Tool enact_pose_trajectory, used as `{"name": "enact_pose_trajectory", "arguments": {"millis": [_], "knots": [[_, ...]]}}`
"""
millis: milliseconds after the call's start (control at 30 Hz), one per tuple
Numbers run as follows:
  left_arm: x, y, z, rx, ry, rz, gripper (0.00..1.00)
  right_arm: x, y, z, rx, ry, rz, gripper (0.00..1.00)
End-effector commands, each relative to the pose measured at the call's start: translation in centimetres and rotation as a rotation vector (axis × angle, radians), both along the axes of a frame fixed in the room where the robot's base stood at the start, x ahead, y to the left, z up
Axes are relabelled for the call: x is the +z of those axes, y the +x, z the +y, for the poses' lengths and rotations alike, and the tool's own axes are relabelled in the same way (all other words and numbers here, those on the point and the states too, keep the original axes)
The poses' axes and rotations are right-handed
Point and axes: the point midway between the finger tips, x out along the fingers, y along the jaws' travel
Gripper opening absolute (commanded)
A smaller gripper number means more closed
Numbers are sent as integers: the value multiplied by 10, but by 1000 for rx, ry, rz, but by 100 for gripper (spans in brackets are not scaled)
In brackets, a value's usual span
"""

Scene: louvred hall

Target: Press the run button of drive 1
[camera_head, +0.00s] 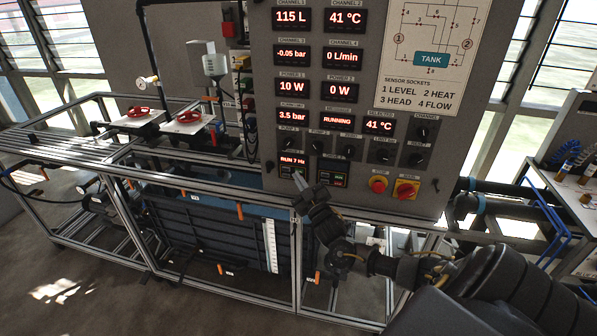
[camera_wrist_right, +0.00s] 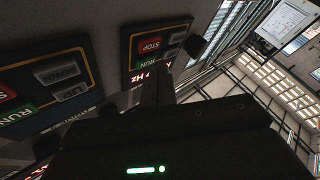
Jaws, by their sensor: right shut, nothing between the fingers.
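Drive 1 (camera_head: 288,171) is a small dark keypad low on the grey control panel. Its red display reads RUN 7 Hz (camera_head: 293,160). My right gripper (camera_head: 299,181) is shut and empty, its tips at the lower right of this keypad and hiding part of it. In the right wrist view the keypad with the Hz display (camera_wrist_right: 155,42) appears turned over, with a red STOP button and a green RUN button (camera_wrist_right: 147,65). The dark fingers (camera_wrist_right: 157,88) point towards that RUN button and partly cover the display. Whether they touch is unclear. My left gripper is out of view.
A second drive keypad (camera_head: 331,179) sits just right of drive 1; it also shows large in the right wrist view (camera_wrist_right: 40,85). A metal frame rail (camera_head: 215,179) runs to the left.

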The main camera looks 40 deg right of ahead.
Motion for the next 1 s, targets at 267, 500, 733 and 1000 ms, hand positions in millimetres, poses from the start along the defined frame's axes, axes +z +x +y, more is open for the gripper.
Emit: {"name": "enact_pose_trajectory", "arguments": {"millis": [267, 500, 733, 1000], "knots": [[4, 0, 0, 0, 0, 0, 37, 0, -4, 4, 0, 0, 1, 0], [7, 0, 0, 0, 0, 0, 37, 1, -6, 8, 0, 0, 1, 0], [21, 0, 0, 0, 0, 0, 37, 2, -19, 26, 1, 3, 3, 0], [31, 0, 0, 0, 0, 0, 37, 1, -31, 44, 0, 1, 1, 0]]}}
